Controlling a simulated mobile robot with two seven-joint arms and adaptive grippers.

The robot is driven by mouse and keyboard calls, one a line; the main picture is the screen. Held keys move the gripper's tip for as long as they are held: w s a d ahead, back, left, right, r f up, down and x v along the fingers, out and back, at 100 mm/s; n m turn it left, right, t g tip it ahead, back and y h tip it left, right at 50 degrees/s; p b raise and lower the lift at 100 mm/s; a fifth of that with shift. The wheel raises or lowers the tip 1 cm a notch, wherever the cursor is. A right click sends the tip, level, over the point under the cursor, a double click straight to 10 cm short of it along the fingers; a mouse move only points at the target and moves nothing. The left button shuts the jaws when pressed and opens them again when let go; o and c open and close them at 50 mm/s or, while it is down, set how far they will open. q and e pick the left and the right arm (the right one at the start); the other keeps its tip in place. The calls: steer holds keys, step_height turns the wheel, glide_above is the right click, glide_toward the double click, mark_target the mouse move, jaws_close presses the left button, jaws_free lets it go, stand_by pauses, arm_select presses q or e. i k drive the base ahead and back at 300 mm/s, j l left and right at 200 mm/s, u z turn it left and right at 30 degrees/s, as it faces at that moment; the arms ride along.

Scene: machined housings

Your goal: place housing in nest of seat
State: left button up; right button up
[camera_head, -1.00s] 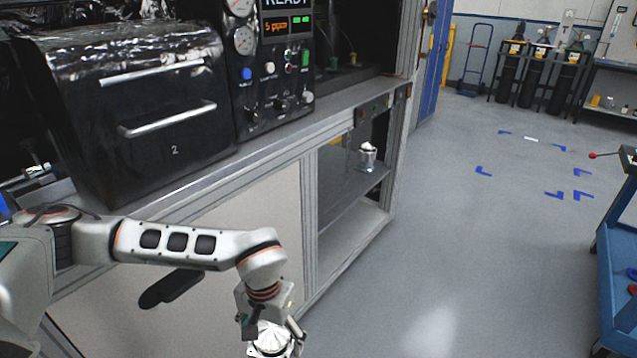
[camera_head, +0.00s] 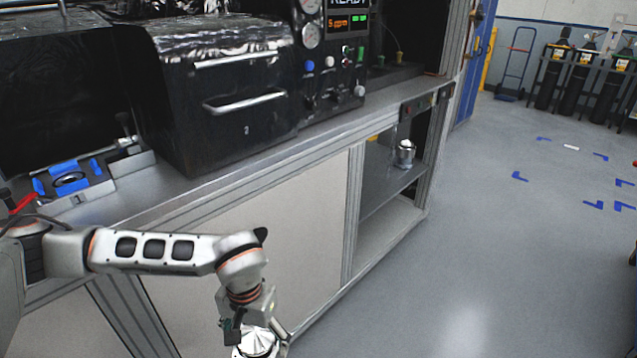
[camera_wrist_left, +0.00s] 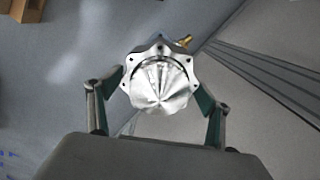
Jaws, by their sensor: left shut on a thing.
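My left gripper (camera_head: 258,335) hangs low in front of the bench. It is shut on the housing (camera_head: 256,344), a shiny silver machined part with a lobed flange. In the left wrist view the housing (camera_wrist_left: 158,80) sits between the two fingers of the gripper (camera_wrist_left: 157,100), with a small brass fitting at its upper right. In the head view its lower part is cut off by the picture edge. A fixture with blue pads around a dark round opening (camera_head: 70,180), which looks like the seat, lies on the bench at the left, well above and apart from the gripper. My right gripper is out of view.
A black box numbered 2 (camera_head: 235,110) with bar handles stands on the bench (camera_head: 200,187), beside a control panel (camera_head: 333,60). A metal part (camera_head: 404,153) sits on a shelf below.

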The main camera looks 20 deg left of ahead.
mark_target(74, 178)
steer(key=k+j+u, duration=0.2)
steer(key=u, duration=0.25)
steer(key=k+j+u, duration=0.4)
steer(key=i+l, duration=0.05)
steer(key=i, duration=0.05)
